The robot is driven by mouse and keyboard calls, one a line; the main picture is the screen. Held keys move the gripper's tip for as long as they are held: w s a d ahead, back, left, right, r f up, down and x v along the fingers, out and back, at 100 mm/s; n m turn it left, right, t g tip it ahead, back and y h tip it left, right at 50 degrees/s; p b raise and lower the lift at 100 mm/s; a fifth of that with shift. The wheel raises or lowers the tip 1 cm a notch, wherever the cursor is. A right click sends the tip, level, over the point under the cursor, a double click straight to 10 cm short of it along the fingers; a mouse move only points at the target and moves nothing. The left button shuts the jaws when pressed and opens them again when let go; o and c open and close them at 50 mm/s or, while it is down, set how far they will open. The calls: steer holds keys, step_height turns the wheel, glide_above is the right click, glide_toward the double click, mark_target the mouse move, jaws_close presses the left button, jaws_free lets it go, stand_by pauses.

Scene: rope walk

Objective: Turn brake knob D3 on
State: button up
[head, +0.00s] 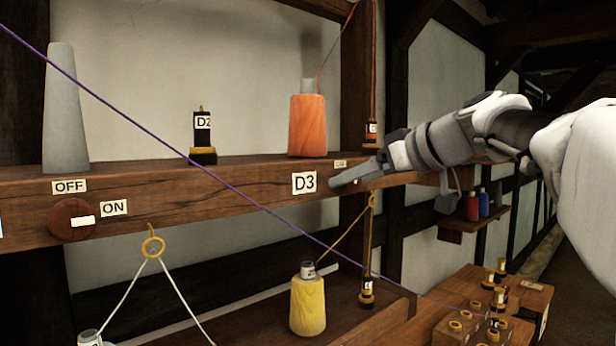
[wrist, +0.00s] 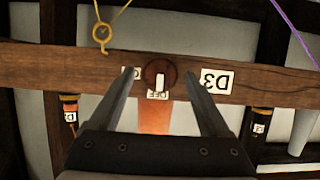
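The D3 brake knob (wrist: 151,70) is a round red-brown disc on the wooden beam, seen upside down in the wrist view. Its white pointer bar (wrist: 159,82) stands in line with the OFF label (wrist: 158,95). A second label (wrist: 129,73), partly covered by a finger, sits to its left. The D3 plate (wrist: 216,81) is to its right and shows in the head view (head: 304,183). My gripper (wrist: 157,74) is open, one finger on each side of the knob with gaps. In the head view my gripper (head: 340,181) hides the knob.
Another knob (head: 70,221) at the left of the beam points to ON. An orange spool (head: 307,125) and a grey cone (head: 66,110) stand on the beam. A purple line (head: 180,148) crosses in front. A hook (head: 372,200) with yellow cord hangs below.

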jaws_close()
steer(key=shift+m+y, duration=0.3)
steer(key=m+y, duration=0.1)
steer(key=m, duration=0.2)
steer(key=m+g+y+p, duration=0.1)
steer(key=m+y, duration=0.1)
steer(key=m, duration=0.1)
steer(key=d+m+y, duration=0.1)
steer(key=m+y, duration=0.1)
steer(key=m, duration=0.1)
steer(key=shift+w+f+g, duration=0.3)
steer(key=shift+g, duration=0.1)
steer(key=shift+f+m+t+y, duration=0.15)
steer(key=shift+m+y, duration=0.3)
steer(key=shift+m, duration=0.5)
steer(key=shift+m+t+y, duration=0.15)
steer(key=shift+m+y, duration=0.3)
steer(key=shift+m, duration=0.5)
